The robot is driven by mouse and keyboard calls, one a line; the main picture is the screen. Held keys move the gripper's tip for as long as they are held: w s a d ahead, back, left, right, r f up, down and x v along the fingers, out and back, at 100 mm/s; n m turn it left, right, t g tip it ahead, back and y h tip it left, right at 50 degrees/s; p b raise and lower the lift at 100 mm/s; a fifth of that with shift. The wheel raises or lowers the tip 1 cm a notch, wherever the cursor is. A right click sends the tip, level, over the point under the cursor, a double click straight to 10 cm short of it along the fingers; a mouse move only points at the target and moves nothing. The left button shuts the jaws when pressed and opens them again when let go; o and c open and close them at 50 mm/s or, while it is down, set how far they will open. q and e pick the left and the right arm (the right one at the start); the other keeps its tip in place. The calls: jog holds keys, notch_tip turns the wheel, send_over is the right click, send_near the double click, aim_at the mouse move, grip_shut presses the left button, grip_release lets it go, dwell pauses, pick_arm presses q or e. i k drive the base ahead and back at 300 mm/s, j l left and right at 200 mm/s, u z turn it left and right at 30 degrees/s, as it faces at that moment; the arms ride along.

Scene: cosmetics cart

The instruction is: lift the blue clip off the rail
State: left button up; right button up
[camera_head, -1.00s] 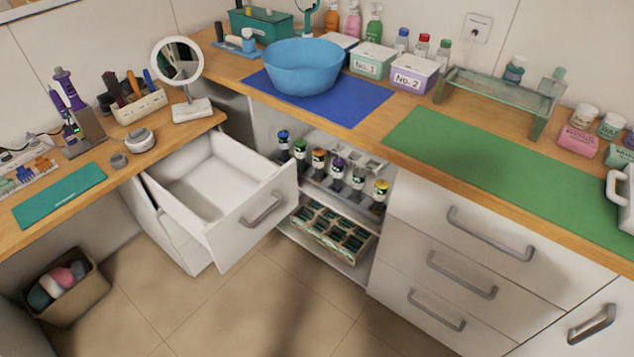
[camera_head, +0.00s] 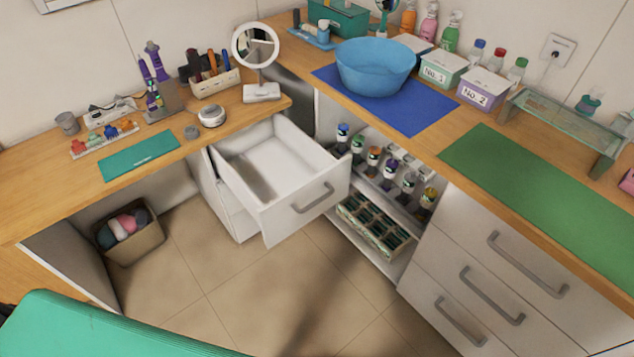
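A pale rail (camera_head: 104,141) with several small coloured clips lies on the wooden counter at the left, behind a teal mat. Neither of my grippers shows in the view.
A white drawer (camera_head: 300,207) stands open at the centre. A large teal surface (camera_head: 110,330) fills the lower left.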

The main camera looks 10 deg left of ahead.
aim_at(110, 131)
jog(key=u, duration=1.7)
